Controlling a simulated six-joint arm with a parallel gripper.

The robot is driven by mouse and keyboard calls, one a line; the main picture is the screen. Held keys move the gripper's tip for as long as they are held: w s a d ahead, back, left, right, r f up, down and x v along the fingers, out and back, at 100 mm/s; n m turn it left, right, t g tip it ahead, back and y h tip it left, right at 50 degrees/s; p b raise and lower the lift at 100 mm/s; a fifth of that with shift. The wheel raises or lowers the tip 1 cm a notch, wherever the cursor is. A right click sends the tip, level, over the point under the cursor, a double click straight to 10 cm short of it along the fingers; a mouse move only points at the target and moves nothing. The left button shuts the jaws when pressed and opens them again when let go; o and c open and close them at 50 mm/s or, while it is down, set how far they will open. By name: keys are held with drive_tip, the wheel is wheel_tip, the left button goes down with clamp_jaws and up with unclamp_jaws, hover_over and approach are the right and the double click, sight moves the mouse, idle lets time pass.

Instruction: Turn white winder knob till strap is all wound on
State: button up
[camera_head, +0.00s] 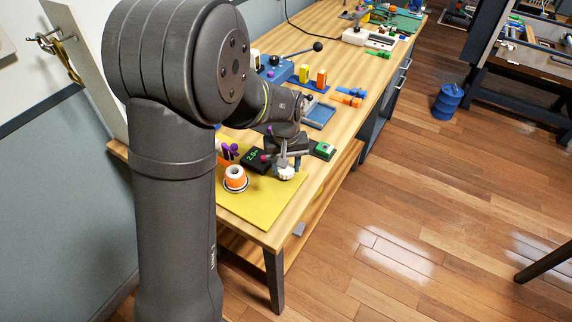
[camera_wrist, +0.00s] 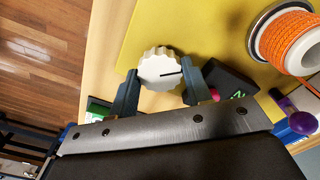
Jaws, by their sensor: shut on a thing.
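The white winder knob (camera_wrist: 158,64) has a scalloped rim and a black line on its face. It is in the upper middle of the wrist view and shows below my gripper in the head view (camera_head: 286,174). My gripper (camera_wrist: 160,82) has one finger on each side of the knob and is shut on it. In the head view my gripper (camera_head: 285,160) points down over the yellow mat's edge. The black line points towards the right finger in the wrist view. I cannot make out a strap; the winder's body is hidden below the knob and gripper.
A yellow mat (camera_head: 262,199) covers the near bench end. A spool of orange cord (camera_wrist: 288,42) stands on it. A black box with a green display (camera_head: 256,158) is close beside my gripper. A green block (camera_head: 323,150) lies right. Bare wood runs along the front edge.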

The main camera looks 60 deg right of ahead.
drive_tip(key=n, duration=0.5)
drive_tip(key=shift+n, duration=0.3)
drive_tip(key=n, duration=0.5)
drive_tip(key=shift+n, duration=0.4)
drive_tip(key=o, duration=1)
wheel_tip(320, 180, up, 18)
drive_tip(key=shift+f, duration=0.25)
wheel_tip(320, 180, down, 18)
drive_tip(key=shift+r, duration=0.25)
idle(0.5)
